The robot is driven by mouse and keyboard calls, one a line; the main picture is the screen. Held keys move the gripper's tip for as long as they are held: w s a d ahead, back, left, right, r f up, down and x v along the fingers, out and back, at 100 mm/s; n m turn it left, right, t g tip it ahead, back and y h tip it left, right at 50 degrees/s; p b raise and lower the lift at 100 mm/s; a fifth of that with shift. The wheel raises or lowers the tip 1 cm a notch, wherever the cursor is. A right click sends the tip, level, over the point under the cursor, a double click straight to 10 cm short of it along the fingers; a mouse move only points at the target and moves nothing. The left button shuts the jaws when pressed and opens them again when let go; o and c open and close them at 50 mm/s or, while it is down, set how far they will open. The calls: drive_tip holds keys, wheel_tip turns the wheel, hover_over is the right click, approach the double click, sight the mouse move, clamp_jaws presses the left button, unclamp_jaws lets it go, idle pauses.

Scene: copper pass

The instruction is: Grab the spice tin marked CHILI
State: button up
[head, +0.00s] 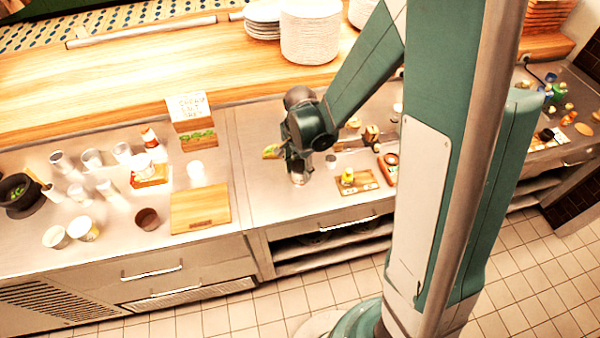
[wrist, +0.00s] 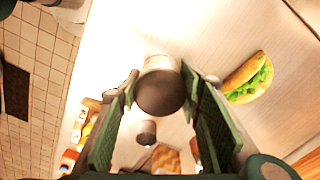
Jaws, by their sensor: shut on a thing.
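My gripper (head: 298,166) is over the middle of the steel counter, pointing down. It also shows in the wrist view (wrist: 160,92), where its two green-padded fingers are closed on the sides of a small round tin (wrist: 160,90). The tin has a brownish-grey end and a pale side. Its lower part shows under the gripper in the head view (head: 298,179). No CHILI marking can be read on it. I cannot tell whether the tin touches the counter. A second small dark-topped tin (head: 331,160) stands to the right, apart from the gripper; it also shows in the wrist view (wrist: 146,132).
A filled taco-like item (wrist: 249,80) lies beside the gripper. A wooden board (head: 372,186) with a yellow item is at the right. At the left are a cutting board (head: 200,212), several cups and a sign block (head: 189,108). Plates (head: 310,35) stand on the wooden shelf behind.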

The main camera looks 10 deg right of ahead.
drive_tip(key=shift+r, duration=0.2)
drive_tip(key=shift+r, duration=4.8)
